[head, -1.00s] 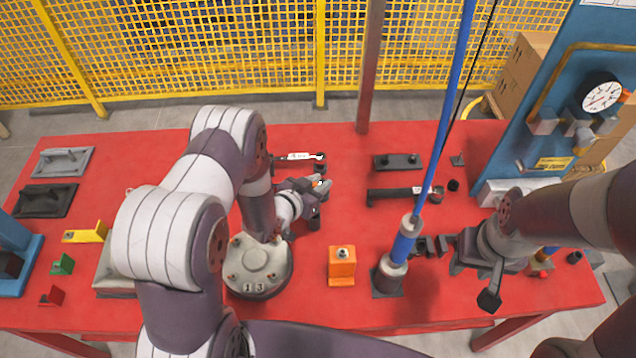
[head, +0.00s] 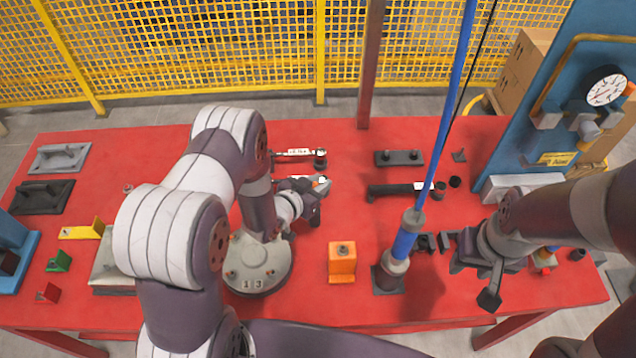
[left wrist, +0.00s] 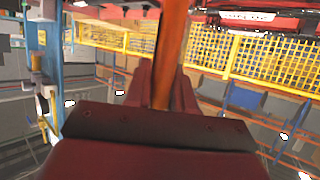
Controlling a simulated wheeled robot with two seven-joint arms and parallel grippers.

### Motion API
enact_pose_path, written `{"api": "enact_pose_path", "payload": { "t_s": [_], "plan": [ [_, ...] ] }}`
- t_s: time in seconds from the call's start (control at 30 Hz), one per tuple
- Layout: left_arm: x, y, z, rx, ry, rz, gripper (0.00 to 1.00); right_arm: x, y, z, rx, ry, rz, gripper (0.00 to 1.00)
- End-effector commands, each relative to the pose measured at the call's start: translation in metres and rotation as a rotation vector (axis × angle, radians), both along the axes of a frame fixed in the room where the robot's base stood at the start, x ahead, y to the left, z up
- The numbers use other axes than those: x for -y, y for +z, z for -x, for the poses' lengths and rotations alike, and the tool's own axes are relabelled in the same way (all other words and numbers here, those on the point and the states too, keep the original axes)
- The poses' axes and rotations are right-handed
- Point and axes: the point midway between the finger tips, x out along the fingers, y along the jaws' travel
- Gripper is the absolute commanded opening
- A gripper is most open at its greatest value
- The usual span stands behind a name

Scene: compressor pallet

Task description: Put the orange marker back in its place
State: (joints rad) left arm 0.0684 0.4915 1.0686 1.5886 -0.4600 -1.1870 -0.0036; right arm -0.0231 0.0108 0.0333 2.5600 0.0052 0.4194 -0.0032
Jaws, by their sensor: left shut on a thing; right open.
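My left gripper (head: 314,206) is over the middle of the red table. In the left wrist view it is shut on a long orange shaft, which I take as the orange marker (left wrist: 171,50), between its two dark red fingers. In the head view only a small orange and pale bit shows by the fingers, so the marker's tilt and ends are unclear. An orange block (head: 342,262) with a round metal top stands to the front right of the left gripper. I cannot tell if it is the marker's place. My right gripper (head: 470,275) is open and empty at the right.
A bar tool with a white label (head: 298,153) lies just behind the left gripper. A round grey base (head: 258,265) stands in front left. A blue post (head: 403,245) rises between the two arms. Black holders (head: 400,158) sit at the back right.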

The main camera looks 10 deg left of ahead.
Motion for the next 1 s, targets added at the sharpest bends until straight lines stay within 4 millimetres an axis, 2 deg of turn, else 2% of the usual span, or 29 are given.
{"api": "enact_pose_path", "payload": {
  "t_s": [1.0],
  "plan": [
    [0.000,-0.021,0.000,0.000,0.000,0.000,0.01,0.000,-0.019,0.000,0.000,0.000,0.000,0.43]
  ]
}}
